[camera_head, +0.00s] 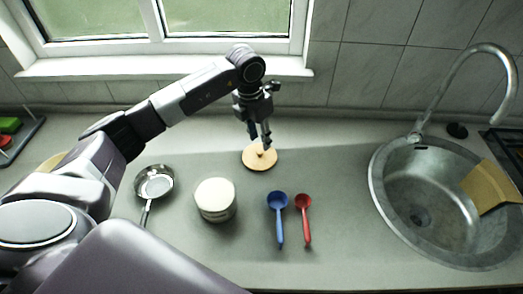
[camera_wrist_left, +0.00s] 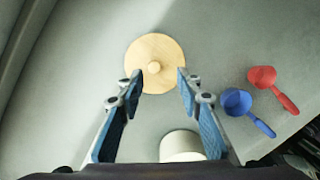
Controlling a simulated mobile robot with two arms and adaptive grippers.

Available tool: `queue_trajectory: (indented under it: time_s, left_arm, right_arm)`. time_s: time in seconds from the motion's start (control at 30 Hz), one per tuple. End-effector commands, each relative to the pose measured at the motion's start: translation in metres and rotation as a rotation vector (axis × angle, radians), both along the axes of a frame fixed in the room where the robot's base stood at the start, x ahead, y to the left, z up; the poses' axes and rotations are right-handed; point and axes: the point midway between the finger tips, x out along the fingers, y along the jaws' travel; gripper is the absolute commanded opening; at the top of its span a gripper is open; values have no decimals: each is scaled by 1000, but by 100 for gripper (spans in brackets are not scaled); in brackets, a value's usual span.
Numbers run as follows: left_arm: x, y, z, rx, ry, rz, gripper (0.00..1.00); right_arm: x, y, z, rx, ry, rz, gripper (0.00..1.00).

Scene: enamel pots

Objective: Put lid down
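My right gripper is not in view.
A blue spoon (camera_head: 278,208) and a red spoon (camera_head: 303,210) lie right of the pot. A small metal pan (camera_head: 154,183) lies left of it. A round sink (camera_head: 385,210) with a tan board (camera_head: 487,188) is at the right. The counter between lid and sink is clear.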

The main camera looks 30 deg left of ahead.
Motion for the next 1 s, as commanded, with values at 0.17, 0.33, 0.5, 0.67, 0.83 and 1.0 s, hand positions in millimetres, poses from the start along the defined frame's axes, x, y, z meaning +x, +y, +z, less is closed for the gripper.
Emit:
queue_trajectory:
  time_s: [0.17, 0.33, 0.5, 0.67, 0.83, 1.0]
  left_arm:
    - [-4, 2, 31, 1, -4, 0, 33]
    - [-6, 3, 47, 0, -1, 0, 33]
    - [-8, 3, 52, -1, 1, 0, 33]
    - [-7, 3, 52, -1, 1, 0, 33]
    - [-7, 3, 51, 0, 1, 0, 33]
    - [-7, 3, 60, 0, 0, 0, 33]
  right_arm:
    - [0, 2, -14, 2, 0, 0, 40]
    - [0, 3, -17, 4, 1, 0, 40]
    - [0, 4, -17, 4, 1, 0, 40]
    - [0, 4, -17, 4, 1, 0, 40]
    - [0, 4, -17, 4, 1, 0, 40]
    - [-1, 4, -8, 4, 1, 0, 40]
